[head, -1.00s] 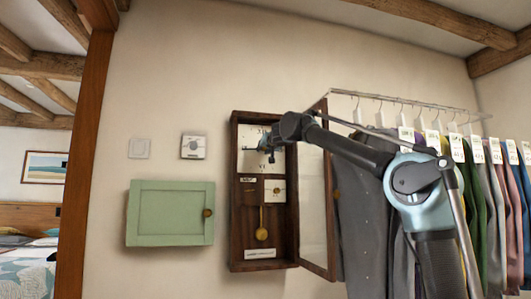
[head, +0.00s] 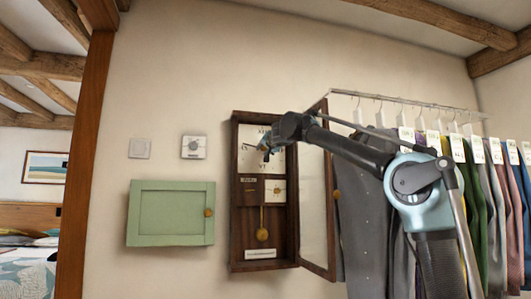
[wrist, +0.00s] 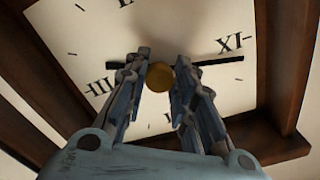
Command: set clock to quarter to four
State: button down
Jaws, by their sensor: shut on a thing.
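The wall clock (head: 237,215) is a tall dark wooden case with its glazed door (head: 316,215) swung open to the right. Its white dial (head: 277,165) is partly covered by my gripper (head: 266,152). The wrist view shows the dial upside down, with IX at the right and III at the left. A long black hand (wrist: 218,63) points close to IX. Another dark hand (wrist: 113,65) points left, just past III towards IIII. My gripper (wrist: 163,68) has its fingers closed on either side of the round brass centre knob (wrist: 160,77), apparently holding it.
A smaller dial (head: 275,190) and a brass pendulum (head: 262,234) sit lower in the case. A green cabinet (head: 170,213) and two small wall plates are to the left. Hanging clothes (head: 362,200) crowd the right, close to the open door.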

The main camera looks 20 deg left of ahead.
jog(key=c, duration=1.3)
grip_release()
jog(key=shift+w+d, duration=0.2)
jog(key=shift+c, duration=0.2)
jog(key=shift+s, duration=0.1)
jog(key=shift+a, duration=0.1)
jog(key=shift+s, duration=0.15)
jog(key=v, duration=1.1)
jog(key=shift+s+d, duration=0.2)
jog(key=shift+d, duration=0.05)
jog(key=shift+f, duration=0.1)
